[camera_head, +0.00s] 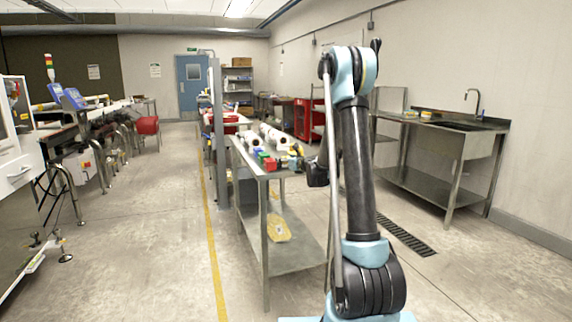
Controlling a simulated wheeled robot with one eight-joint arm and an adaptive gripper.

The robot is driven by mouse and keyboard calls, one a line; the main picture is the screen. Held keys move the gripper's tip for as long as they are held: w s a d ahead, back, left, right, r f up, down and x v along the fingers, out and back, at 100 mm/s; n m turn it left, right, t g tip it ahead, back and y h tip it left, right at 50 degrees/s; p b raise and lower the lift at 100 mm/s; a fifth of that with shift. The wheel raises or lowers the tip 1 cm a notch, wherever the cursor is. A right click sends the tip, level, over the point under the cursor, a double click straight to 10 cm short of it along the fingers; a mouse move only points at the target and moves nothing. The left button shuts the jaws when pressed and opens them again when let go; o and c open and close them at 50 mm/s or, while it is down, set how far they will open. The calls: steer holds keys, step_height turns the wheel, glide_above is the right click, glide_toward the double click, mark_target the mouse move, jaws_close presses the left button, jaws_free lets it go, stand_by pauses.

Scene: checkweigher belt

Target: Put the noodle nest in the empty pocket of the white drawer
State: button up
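I cannot make out the noodle nest for certain. A flat yellowish item (279,228) lies on the lower shelf of the middle steel table, and small yellow items (410,114) sit on the sink counter at the right; both are too small to identify. A white drawer front with a handle (18,171) shows on the machine at the left edge; no pocket is visible in it. My arm stands upright right of centre, and my gripper (305,163) hangs by the near right end of the middle table, partly hidden; its fingers are too small to read.
The middle steel table (262,172) carries white rolls (274,138) and small coloured items. A steel sink counter (440,121) stands at the right wall, conveyors (80,130) at the left. A floor drain (405,236) lies right of my arm. The aisle along the yellow line is clear.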

steer(key=o, duration=0.9)
steer(key=shift+o, duration=0.2)
steer(key=shift+s+d, duration=0.1)
